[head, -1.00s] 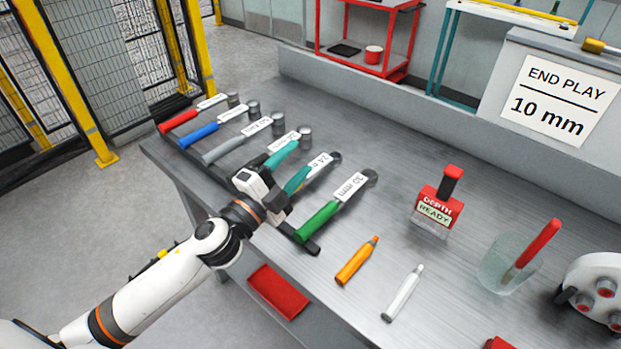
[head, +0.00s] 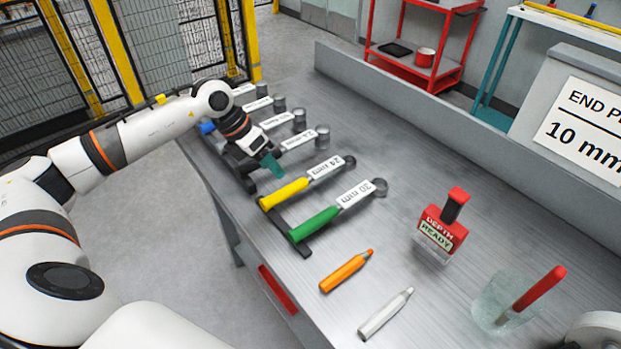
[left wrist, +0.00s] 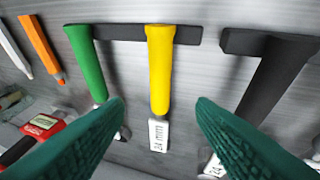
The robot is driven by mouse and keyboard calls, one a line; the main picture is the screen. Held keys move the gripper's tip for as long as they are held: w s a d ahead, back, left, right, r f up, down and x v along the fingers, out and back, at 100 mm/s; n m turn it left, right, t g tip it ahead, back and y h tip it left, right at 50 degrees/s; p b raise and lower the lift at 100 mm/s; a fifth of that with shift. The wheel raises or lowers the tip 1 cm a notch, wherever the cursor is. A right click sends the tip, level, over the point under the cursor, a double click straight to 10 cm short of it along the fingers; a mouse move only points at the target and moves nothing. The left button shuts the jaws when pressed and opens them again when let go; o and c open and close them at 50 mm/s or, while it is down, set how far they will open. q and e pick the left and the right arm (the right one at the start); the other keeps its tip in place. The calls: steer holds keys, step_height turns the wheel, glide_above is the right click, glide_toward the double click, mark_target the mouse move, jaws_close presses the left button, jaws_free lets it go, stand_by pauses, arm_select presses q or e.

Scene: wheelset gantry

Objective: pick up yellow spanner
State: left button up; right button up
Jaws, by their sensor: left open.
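The yellow spanner (head: 286,193), labelled 24 mm, lies on the workbench in the head view, its handle end on a dark rack bar. In the left wrist view the yellow spanner (left wrist: 159,75) stands upright in the picture, central between the fingers. My left gripper (head: 270,164) is open and empty, with teal fingers, just left of and above the yellow handle in the head view. In the left wrist view its two ridged fingertips (left wrist: 160,106) show apart on either side of the spanner. Contact is not visible. My right gripper is in neither view.
A green-handled 30 mm spanner (head: 315,224) lies beside the yellow one. Other labelled spanners lie farther up the row, partly behind my arm.

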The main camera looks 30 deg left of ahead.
mark_target(291, 185)
arm_select(q)
steer(key=p+x, duration=0.1)
steer(key=x, duration=0.2)
steer(key=shift+w+d+f, duration=0.15)
steer(key=shift+f, duration=0.15)
steer(key=shift+w+d+f+p, duration=0.2)
steer(key=shift+d+f+p, duration=0.1)
steer(key=shift+f, duration=0.1)
steer(key=x, duration=0.1)
steer(key=p+x, duration=0.1)
steer(key=x, duration=0.1)
steer(key=shift+w+d+f+p, duration=0.15)
steer(key=shift+w+f+p, duration=0.05)
steer(key=shift+w+p, duration=0.15)
steer(key=shift+w+d+f, duration=0.1)
steer(key=shift+w+f, duration=0.05)
steer(key=shift+f, duration=0.3)
steer(key=shift+c, duration=0.2)
steer(key=c, duration=0.9)
steer(key=shift+r, duration=0.1)
jaws_close()
